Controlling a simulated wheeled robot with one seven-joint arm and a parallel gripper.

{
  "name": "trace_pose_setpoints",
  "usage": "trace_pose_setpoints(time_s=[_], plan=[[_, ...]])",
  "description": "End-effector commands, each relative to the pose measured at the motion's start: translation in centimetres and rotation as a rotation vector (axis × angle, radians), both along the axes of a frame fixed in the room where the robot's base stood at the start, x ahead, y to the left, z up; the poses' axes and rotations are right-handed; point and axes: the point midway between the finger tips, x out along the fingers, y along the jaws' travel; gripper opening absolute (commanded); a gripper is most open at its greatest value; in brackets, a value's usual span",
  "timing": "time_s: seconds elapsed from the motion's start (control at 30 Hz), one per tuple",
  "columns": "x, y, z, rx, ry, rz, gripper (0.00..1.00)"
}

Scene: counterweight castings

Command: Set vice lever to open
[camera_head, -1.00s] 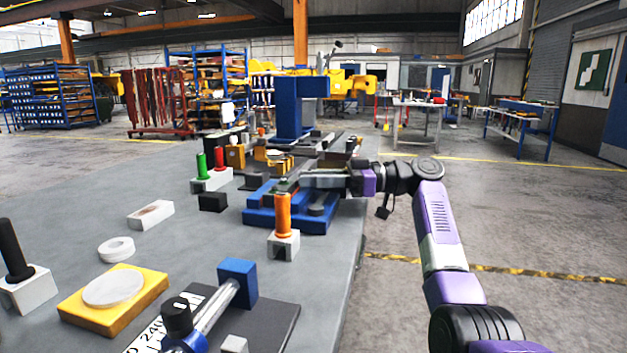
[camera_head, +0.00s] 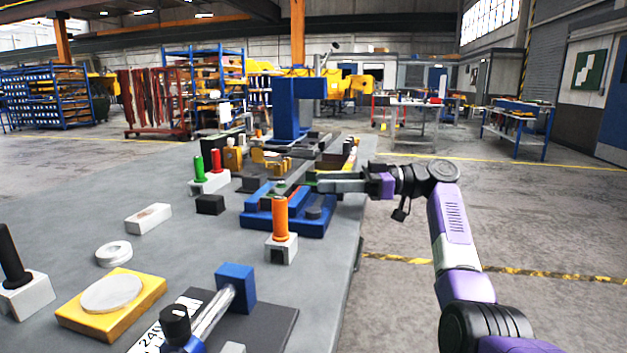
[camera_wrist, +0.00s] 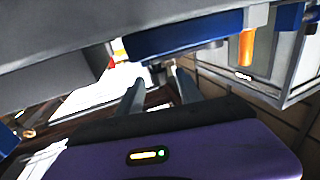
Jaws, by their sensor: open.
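A blue vice-like fixture (camera_head: 315,229) sits near the right edge of the grey bench. An upright orange handle (camera_head: 281,218) stands at its near side, above a pale block (camera_head: 281,250); I cannot tell for sure that it is the vice lever. My gripper (camera_head: 318,184) is open, just above and behind the fixture's right part, apart from the orange handle. In the wrist view the two dark fingers (camera_wrist: 158,90) are spread with nothing clear between them. An orange handle (camera_wrist: 246,48) shows there at upper right, beside blue parts (camera_wrist: 180,38).
Green and red posts on a pale block (camera_head: 211,184) and a black block (camera_head: 210,204) stand left of the fixture. A tall blue press-like frame (camera_head: 290,115) stands behind. A blue clamp with a rod (camera_head: 235,285) is in front.

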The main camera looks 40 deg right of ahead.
Motion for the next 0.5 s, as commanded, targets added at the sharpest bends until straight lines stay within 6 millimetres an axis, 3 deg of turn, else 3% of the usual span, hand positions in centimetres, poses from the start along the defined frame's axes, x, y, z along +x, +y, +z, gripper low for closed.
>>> trace_pose_setpoints(time_s=[0.2,0.5], plan=[[-1.5,-2.1,0.1,0.0,0.0,0.0,0.43],[-1.8,-2.5,0.0,-0.001,-0.001,0.001,0.43]])
